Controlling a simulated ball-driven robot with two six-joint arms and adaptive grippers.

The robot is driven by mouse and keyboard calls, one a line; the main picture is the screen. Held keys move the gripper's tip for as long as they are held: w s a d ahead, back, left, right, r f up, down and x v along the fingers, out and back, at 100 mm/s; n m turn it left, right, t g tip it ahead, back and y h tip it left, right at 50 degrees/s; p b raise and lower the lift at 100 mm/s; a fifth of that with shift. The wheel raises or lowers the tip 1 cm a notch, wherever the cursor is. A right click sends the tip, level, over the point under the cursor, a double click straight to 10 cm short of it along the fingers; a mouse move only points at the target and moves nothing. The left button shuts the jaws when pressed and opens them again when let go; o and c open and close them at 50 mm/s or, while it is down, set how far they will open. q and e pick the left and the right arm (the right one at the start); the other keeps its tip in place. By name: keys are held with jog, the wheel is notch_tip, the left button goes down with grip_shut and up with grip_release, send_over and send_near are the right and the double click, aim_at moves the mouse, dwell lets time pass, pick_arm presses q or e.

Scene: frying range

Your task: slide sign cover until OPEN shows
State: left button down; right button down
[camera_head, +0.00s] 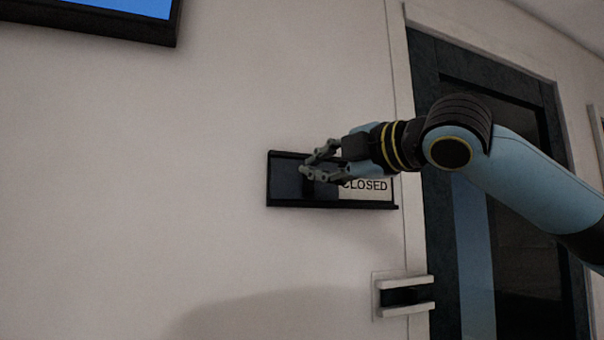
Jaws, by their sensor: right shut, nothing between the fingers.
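A wide sign in a black frame (320,206) is mounted on the wall left of the door. Its dark cover (284,182) fills the left part. A pale panel reading CLOSED (366,186) shows on the right part, and the word OPEN is not visible. My right gripper (308,173) is in front of the sign, its fingertips over the dark cover near the cover's right side. It is shut with nothing held. I cannot tell whether the fingertips touch the cover. The gripper and wrist hide the top of the CLOSED panel. My left gripper is not in view.
A dark door (509,230) with a pale frame stands to the right, behind my right arm. A handle-like fixture (404,297) is on the wall below the sign. A screen (130,8) hangs at the upper left. The wall left of the sign is clear.

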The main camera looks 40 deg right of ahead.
aim_at(285, 179)
jog(key=w+p, duration=0.2)
jog(key=w, duration=0.1)
jog(key=w+p, duration=0.2)
jog(key=w, duration=0.1)
jog(key=w+a+p, duration=0.1)
jog(key=w, duration=0.2)
jog(key=shift+w+r+p, duration=0.1)
jog(key=shift+w+p, duration=0.1)
jog(key=shift+p, duration=0.2)
jog(key=shift+w+d, duration=0.15)
jog(key=shift+w, duration=0.1)
jog(key=shift+d, duration=0.4)
jog(key=shift+s+d+p, duration=0.25)
jog(key=shift+d+p, duration=0.05)
jog(key=shift+d, duration=0.4)
jog(key=shift+s+d+p, duration=0.25)
jog(key=shift+d+p, duration=0.05)
jog(key=shift+d, duration=0.4)
